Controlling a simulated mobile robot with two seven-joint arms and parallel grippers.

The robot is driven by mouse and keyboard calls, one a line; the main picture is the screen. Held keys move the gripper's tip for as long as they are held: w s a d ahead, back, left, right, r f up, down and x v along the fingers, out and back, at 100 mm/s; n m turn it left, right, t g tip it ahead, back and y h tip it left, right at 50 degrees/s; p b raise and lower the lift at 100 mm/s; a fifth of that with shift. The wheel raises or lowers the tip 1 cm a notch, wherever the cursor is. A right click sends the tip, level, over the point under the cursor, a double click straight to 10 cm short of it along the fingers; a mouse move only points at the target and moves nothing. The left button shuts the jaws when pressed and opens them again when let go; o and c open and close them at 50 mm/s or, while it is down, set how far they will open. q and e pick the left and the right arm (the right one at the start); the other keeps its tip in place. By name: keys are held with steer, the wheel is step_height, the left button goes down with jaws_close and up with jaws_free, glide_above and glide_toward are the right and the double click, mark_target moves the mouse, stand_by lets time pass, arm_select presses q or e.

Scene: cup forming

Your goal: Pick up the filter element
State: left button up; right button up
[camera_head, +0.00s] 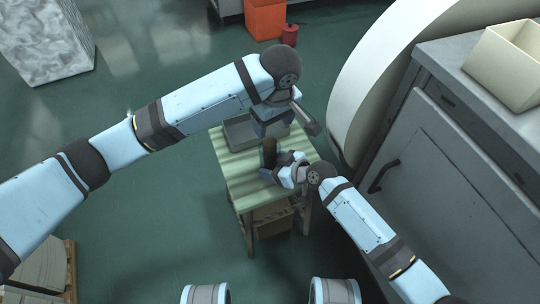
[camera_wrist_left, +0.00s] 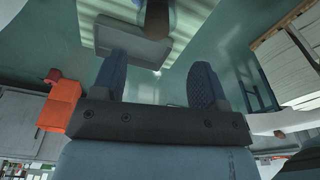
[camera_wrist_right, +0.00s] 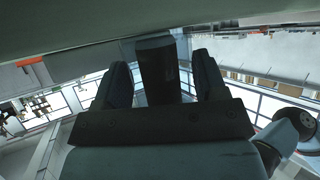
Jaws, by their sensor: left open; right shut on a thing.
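A dark brown upright piece, which looks like the filter element (camera_head: 269,152), is over the small table (camera_head: 238,168) in the head view. My right gripper (camera_head: 280,171) is shut on it from the right. In the right wrist view the dark piece (camera_wrist_right: 158,72) stands between the two fingers. My left gripper (camera_head: 270,128) is open and empty just above and behind it, near the grey tray (camera_head: 238,136). In the left wrist view the open fingers (camera_wrist_left: 162,82) have the tray (camera_wrist_left: 128,42) beyond them, and the brown piece (camera_wrist_left: 158,20) shows at the top edge.
The table is small, with green-striped top and a shelf below. A grey cabinet (camera_head: 460,185) with a cream bin (camera_head: 508,68) on top stands at right, next to a large white rounded body (camera_head: 375,75). An orange box (camera_head: 265,20) stands at the back.

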arm_select(q)
glide_above(270, 142)
steer(key=s, duration=0.1)
steer(key=f, duration=0.4)
steer(key=shift+d, duration=0.2)
steer(key=f, duration=0.2)
steer(key=w+f, duration=0.1)
steer(key=f, duration=0.2)
steer(key=shift+a, duration=0.2)
steer(key=shift+c, duration=0.2)
steer(key=c, duration=1.2)
step_height(270, 142, up, 18)
